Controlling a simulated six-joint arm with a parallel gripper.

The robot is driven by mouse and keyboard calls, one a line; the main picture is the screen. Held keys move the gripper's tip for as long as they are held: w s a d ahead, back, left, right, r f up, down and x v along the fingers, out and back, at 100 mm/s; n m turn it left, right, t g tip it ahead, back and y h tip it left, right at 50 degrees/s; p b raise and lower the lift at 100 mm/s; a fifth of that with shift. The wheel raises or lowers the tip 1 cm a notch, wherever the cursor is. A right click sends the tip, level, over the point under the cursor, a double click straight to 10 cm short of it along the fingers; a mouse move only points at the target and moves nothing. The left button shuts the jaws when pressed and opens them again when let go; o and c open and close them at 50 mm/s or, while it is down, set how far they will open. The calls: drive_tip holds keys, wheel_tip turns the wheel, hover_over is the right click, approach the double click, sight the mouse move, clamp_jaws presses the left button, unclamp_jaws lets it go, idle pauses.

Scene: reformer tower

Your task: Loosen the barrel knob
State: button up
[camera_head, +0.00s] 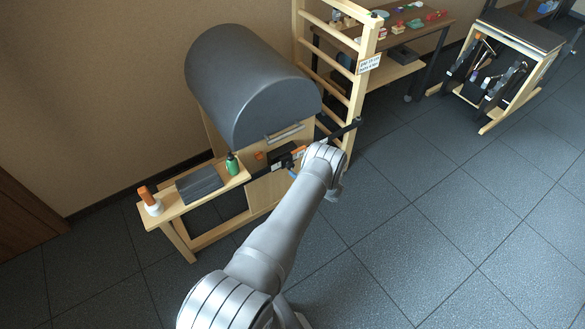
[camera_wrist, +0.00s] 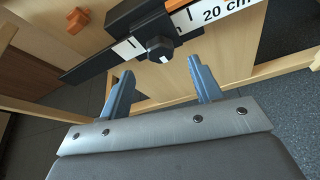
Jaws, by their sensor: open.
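The ladder barrel has a dark grey padded top (camera_head: 250,85) on a light wood frame. In the wrist view a black knob (camera_wrist: 159,48) sits on a black slider block (camera_wrist: 140,22), over a dark rail with a white scale strip marked "20 cm". I take this to be the barrel knob. My gripper (camera_wrist: 160,68) is open, with blue-grey fingers apart on the left and right just short of the knob; nothing is between them. Whether a finger touches the knob I cannot tell. In the head view my arm largely hides the gripper and knob.
An orange knob (camera_wrist: 77,20) is on the wood panel at left. A wooden ladder (camera_head: 361,90) with a sign stands right of the barrel. Open tiled floor (camera_head: 440,235) lies to the right.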

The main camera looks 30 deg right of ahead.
sight(292, 167)
drive_tip(key=shift+x, duration=3)
drive_tip(key=shift+c, duration=0.5)
